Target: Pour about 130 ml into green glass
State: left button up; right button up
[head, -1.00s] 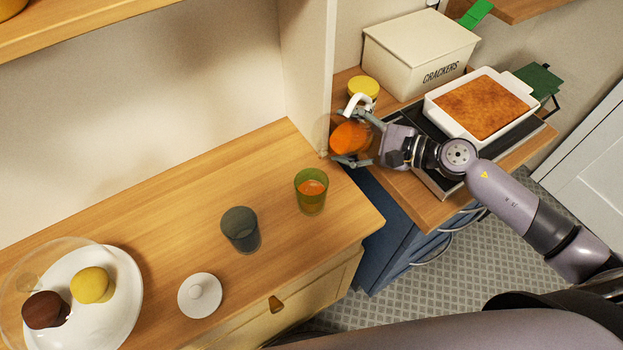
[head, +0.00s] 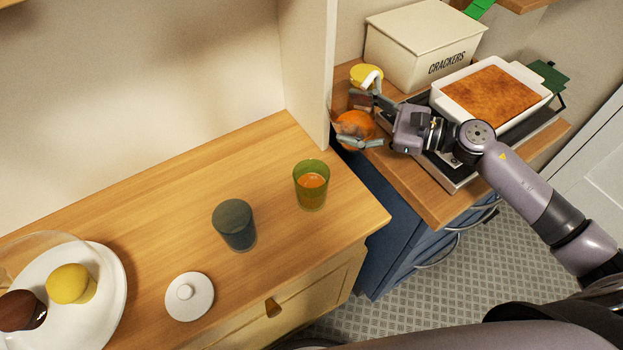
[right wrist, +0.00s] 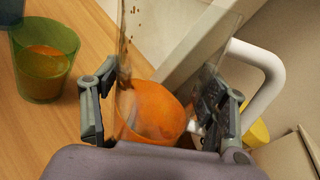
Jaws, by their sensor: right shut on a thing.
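The green glass (head: 311,186) stands upright on the wooden counter and holds orange liquid; it also shows at the left of the right wrist view (right wrist: 44,75). My right gripper (head: 366,118) is shut on a clear jug with a white handle. The jug (right wrist: 152,108) has orange liquid low inside it and sits between both fingers in the right wrist view. In the head view the jug (head: 354,126) is beyond and right of the green glass, apart from it, partly hidden by the fingers. Its exact tilt is hard to tell. My left gripper is not in view.
A dark grey glass (head: 235,226) and a white round lid (head: 190,297) are left of the green glass. A plate (head: 112,310) with cakes is far left. A cracker box (head: 420,45) and a baking dish (head: 495,92) are behind my right arm. A wall panel (head: 308,70) stands beside the jug.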

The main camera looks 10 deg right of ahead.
aim_at(363, 86)
jog(key=r, duration=0.1)
jog(key=r+m+p, duration=0.1)
jog(key=r, duration=0.1)
jog(key=r+m+p, duration=0.1)
jog(key=shift+w+d+r+y, duration=0.3)
jog(key=shift+w+d+r, duration=0.05)
jog(key=shift+w+d+r+m+y+p, duration=0.1)
jog(key=shift+d+r+m+y+p, duration=0.1)
jog(key=shift+r+m, duration=0.3)
jog(key=shift+w+d+r+m+y+p, duration=0.1)
jog(key=shift+r+m+y+p, duration=0.1)
jog(key=shift+r+m, duration=0.3)
jog(key=shift+r, duration=0.15)
dwell(0.8)
